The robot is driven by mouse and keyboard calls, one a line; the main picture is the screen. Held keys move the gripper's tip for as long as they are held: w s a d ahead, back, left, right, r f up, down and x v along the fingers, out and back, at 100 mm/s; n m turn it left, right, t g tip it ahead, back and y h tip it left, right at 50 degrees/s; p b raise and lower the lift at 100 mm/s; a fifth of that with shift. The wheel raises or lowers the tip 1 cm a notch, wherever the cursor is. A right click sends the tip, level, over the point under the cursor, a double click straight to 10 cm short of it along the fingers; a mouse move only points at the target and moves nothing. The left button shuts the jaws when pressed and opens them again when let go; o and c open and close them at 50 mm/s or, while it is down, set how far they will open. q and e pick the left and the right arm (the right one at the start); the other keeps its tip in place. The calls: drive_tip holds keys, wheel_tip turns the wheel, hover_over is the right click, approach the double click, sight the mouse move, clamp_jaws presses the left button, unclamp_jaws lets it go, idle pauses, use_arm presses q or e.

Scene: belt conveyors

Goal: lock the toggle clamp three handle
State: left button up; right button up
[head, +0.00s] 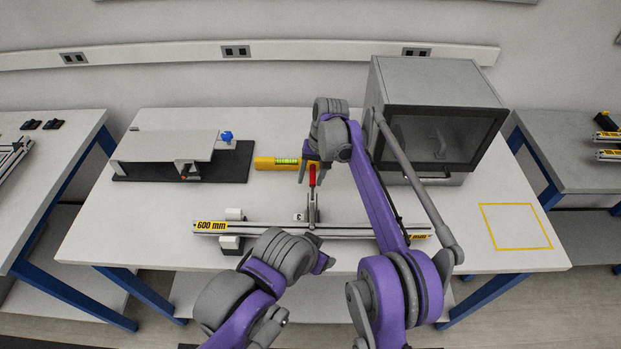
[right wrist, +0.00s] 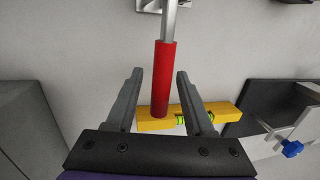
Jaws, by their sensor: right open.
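The toggle clamp three handle has a red grip (head: 312,175) on a metal lever. It rises from the clamp (head: 312,212) beside the tag marked 3 (head: 299,216). In the right wrist view the red grip (right wrist: 164,80) lies between the fingers of my right gripper (right wrist: 159,76). The fingers are open, with a gap visible on both sides of the grip. In the head view my right gripper (head: 311,170) is around the top of the grip, partly hiding it. My left gripper (head: 320,262) is in front of the rail, and its fingers are hidden.
The aluminium rail (head: 265,229) marked 600 mm runs across the table's front. A yellow level (head: 276,163) lies behind the handle; a grey fixture with a blue knob (head: 227,136) stands left. A grey cabinet (head: 440,85) stands at right. A yellow outlined square (head: 515,227) is empty.

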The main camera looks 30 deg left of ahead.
use_arm(q)
drive_tip(key=shift+w+r+p, duration=0.35)
drive_tip(key=shift+r, duration=0.2)
drive_tip(key=shift+w+r+p, duration=0.3)
drive_tip(key=shift+r+p, duration=0.05)
drive_tip(key=shift+r, duration=0.2)
use_arm(e)
wheel_tip(320, 180, up, 10)
drive_tip(key=w+d, duration=0.1)
drive_tip(key=shift+w+d, duration=0.25)
use_arm(q)
drive_tip(key=shift+s, duration=0.1)
use_arm(e)
drive_tip(key=shift+s+f, duration=0.1)
drive_tip(key=shift+f, duration=0.1)
